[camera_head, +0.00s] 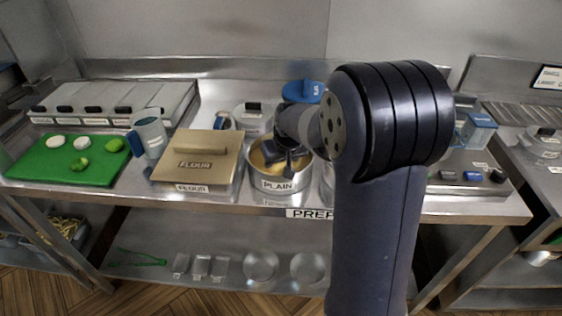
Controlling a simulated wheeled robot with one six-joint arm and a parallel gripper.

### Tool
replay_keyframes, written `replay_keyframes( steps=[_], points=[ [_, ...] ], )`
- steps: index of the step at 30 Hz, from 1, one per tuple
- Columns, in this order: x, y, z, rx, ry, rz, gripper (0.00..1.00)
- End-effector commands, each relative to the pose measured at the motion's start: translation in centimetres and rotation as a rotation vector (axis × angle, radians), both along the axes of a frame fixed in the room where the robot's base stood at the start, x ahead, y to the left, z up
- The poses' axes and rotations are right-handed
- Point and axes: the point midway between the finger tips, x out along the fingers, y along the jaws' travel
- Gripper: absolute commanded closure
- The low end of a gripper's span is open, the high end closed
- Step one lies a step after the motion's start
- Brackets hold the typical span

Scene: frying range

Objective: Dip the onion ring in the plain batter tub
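The round metal tub labelled PLAIN (279,185) stands on the steel prep counter. Yellowish batter (259,160) shows inside it. My gripper (290,163) points down over and partly into the mouth of this tub, and it hides much of the batter. Its fingers are dark and small, so I cannot tell whether they are open or shut. I cannot make out an onion ring at the fingers or in the batter.
A lidded FLOUR tub (222,166) stands just left of the plain tub. Further left are a blue-grey jug (149,136) and a green board (48,167) with white and green pieces. A blue-lidded container (301,90) stands behind.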

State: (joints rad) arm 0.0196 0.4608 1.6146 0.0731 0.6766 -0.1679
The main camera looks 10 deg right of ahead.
Motion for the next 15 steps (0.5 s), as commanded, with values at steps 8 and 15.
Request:
replay_keyframes(
  steps=[8, 15],
  points=[
    [0.0, 0.0, 1.2, 0.0, -0.001, 0.0, 0.58],
    [0.0, 0.0, 3.2, 0.0, 0.0, 0.0, 0.58]
  ],
)
